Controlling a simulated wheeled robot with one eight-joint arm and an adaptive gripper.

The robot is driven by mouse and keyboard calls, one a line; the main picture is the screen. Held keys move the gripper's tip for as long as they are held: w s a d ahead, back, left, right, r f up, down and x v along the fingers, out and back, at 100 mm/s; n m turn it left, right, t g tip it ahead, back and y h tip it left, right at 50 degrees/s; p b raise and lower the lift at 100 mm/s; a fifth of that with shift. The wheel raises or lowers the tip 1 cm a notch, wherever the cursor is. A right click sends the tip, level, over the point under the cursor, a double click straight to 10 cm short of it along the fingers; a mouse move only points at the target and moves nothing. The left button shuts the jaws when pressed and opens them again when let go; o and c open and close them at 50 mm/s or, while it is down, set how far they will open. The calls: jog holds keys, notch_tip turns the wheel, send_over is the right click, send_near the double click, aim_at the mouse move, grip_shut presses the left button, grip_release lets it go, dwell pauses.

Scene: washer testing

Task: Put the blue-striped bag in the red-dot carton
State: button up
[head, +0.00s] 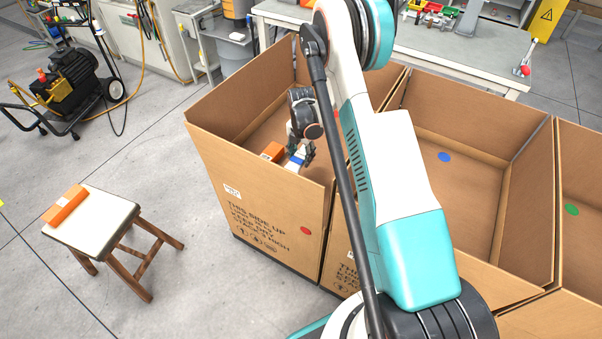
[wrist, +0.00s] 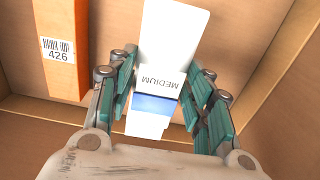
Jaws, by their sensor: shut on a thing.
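The blue-striped bag is white with a blue band and the word MEDIUM, and it lies between my fingers in the wrist view (wrist: 170,40). In the head view only a small white and blue part of the bag (head: 296,160) shows. My gripper (wrist: 163,85) is shut on the bag. In the head view my gripper (head: 304,148) points down inside the red-dot carton (head: 255,185), near its front wall. The carton is open-topped, with a red dot on its front. I cannot tell whether the bag touches the carton's floor.
An orange box (head: 272,151) with a 426 label (wrist: 58,50) is inside the same carton, left of the bag. A blue-dot carton (head: 475,180) and a green-dot carton (head: 580,180) stand to the right. A stool (head: 105,225) at left holds another orange box (head: 66,203).

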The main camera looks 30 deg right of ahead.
notch_tip(320, 180, down, 9)
jog(key=b, duration=0.2)
jog(key=shift+f+b, duration=0.1)
jog(key=shift+b, duration=0.3)
jog(key=shift+f, duration=0.1)
jog(key=o, duration=1.1)
